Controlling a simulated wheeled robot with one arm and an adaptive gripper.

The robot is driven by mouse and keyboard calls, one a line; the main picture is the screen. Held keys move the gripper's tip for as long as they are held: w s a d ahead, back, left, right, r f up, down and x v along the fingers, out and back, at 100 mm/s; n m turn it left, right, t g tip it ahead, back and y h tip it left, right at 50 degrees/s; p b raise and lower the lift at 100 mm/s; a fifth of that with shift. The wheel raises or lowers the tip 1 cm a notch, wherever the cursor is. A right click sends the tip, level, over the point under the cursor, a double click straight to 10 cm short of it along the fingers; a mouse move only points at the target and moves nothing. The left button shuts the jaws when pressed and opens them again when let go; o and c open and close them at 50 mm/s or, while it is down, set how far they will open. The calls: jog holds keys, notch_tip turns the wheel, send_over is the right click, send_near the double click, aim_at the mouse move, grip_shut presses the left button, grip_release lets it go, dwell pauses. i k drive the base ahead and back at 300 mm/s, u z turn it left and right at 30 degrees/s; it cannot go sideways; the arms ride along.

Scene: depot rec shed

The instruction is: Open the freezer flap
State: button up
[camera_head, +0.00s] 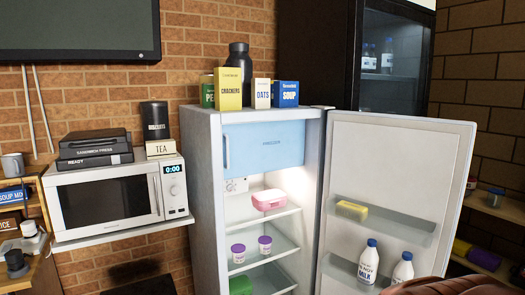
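The freezer flap (263,146) is a pale blue panel at the top inside the white fridge (203,190). It looks shut, covering the whole freezer compartment, so what is behind it is hidden. A small upright handle (226,152) shows at its left edge. The fridge door (395,165) stands wide open to the right, leaving the front of the flap clear. My gripper is not in view.
Inside the fridge are a pink container (269,199) and two purple-lidded pots (265,245). Milk bottles (368,262) and a yellow block (352,211) sit in the door. Food boxes (228,90) stand on top. A microwave (115,197) is left. A reddish-brown shape fills the bottom right corner.

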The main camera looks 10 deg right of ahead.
aim_at(253, 149)
jog(key=u, duration=0.05)
jog(key=k, duration=0.6)
jog(key=u, duration=0.6)
jog(key=i, duration=1.05)
jog(key=z, duration=0.15)
